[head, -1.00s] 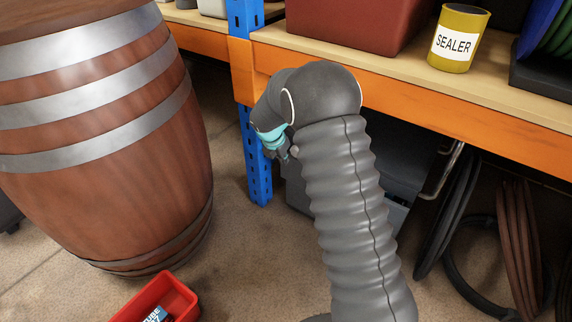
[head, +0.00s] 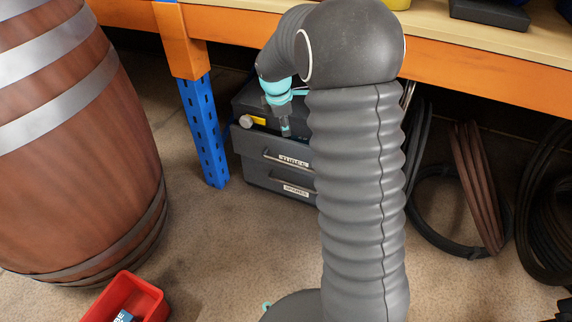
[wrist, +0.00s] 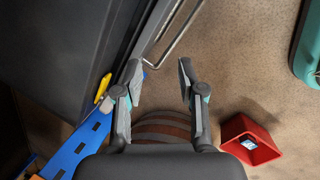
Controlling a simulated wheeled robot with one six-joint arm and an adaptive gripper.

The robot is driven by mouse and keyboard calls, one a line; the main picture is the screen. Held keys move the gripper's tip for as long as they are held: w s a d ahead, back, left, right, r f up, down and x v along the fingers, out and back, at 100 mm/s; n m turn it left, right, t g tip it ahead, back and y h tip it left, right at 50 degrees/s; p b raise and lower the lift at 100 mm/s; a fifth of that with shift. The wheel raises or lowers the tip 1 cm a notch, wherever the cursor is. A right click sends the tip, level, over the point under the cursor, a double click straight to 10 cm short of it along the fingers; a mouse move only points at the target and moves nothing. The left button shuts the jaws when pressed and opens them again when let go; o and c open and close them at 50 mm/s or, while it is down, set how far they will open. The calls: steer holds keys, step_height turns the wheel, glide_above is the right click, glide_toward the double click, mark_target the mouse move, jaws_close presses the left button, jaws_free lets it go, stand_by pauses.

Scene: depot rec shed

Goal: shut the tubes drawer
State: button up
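A dark grey drawer unit stands on the floor under the bench. Its upper drawer, the tubes drawer (head: 250,142), bears a blurred white label and a bar handle. It appears pulled out, with a yellow item (head: 258,120) and a grey round piece showing above its front. In the wrist view the drawer's bar handle (wrist: 174,42) shows beyond the fingertips. My gripper (wrist: 160,72) is open, with nothing between its fingers. In the head view my gripper (head: 286,130) hangs over the upper drawer; contact cannot be told. My arm hides the unit's right part.
A blue bench post (head: 203,130) stands left of the drawer unit, below the orange bench beam (head: 470,75). A wooden barrel (head: 120,150) and a red bin (head: 152,300) stand at left. Coiled hoses (head: 420,210) hang at right. The floor before the drawers is clear.

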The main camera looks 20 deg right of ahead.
steer(key=s+m, duration=0.2)
steer(key=m, duration=0.2)
steer(key=m+b, duration=0.2)
steer(key=m, duration=0.1)
glide_toward(287, 162)
steer(key=shift+g+y, duration=0.4)
steer(key=f, duration=0.2)
steer(key=w+d+f, duration=0.1)
steer(key=f, duration=0.2)
steer(key=w+f, duration=0.1)
steer(key=f, duration=0.2)
steer(key=shift+d, duration=0.4)
jaws_close()
steer(key=shift+r, duration=0.1)
